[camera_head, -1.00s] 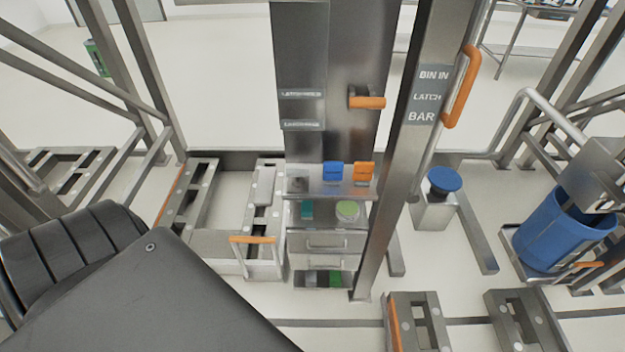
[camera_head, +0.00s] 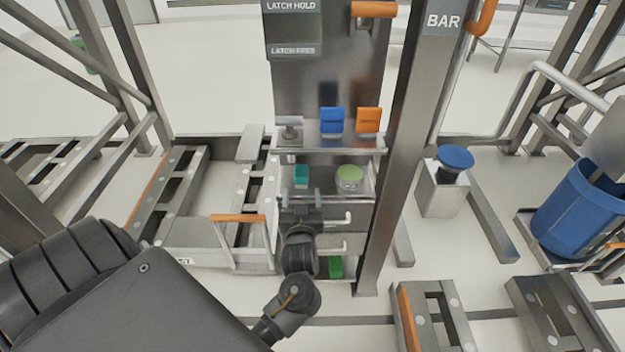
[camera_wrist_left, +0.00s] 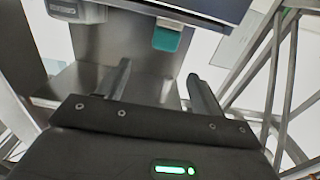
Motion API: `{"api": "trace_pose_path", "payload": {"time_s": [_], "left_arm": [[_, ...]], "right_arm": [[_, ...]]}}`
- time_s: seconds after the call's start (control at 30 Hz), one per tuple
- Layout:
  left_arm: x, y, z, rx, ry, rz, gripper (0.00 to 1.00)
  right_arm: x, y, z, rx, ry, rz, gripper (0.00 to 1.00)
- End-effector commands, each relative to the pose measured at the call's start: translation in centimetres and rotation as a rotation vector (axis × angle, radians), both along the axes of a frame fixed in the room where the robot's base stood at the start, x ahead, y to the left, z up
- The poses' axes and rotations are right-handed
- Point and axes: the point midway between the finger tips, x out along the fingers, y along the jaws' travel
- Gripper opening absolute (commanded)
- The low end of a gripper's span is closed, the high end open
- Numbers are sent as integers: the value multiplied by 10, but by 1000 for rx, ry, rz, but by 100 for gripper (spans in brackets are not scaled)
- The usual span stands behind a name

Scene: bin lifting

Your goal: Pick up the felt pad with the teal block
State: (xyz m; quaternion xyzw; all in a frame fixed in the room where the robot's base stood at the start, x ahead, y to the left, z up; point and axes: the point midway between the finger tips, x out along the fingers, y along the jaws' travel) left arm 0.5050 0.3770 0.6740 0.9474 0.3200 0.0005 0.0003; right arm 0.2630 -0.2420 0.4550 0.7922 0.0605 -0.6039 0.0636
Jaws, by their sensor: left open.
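The small teal block (camera_head: 301,174) sits on the left of the open middle shelf of the grey cabinet. It also shows in the left wrist view (camera_wrist_left: 167,38), above and beyond the fingers. I cannot clearly make out a felt pad with it. My left gripper (camera_head: 301,196) is just in front of the shelf, roughly in line with the block and apart from it. In the left wrist view the two fingers (camera_wrist_left: 160,82) stand wide apart with nothing between them. My right gripper is not in view.
A round green-topped item (camera_head: 349,175) sits right of the block on the same shelf. Blue (camera_head: 332,120) and orange (camera_head: 368,121) holders stand on the ledge above. A drawer handle (camera_head: 340,217) is below. A steel post (camera_head: 396,150) rises close on the right.

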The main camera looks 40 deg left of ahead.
Motion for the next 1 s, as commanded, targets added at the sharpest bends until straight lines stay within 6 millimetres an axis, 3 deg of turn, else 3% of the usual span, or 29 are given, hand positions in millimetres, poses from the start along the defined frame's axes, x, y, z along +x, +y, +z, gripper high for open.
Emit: {"api": "trace_pose_path", "payload": {"time_s": [0.23,0.67,1.0], "left_arm": [[31,24,0,3,-2,-1,65],[52,44,-4,4,1,0,65],[78,66,-5,1,1,-1,65]], "right_arm": [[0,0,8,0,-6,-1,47],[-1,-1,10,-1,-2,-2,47],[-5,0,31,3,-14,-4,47]]}}
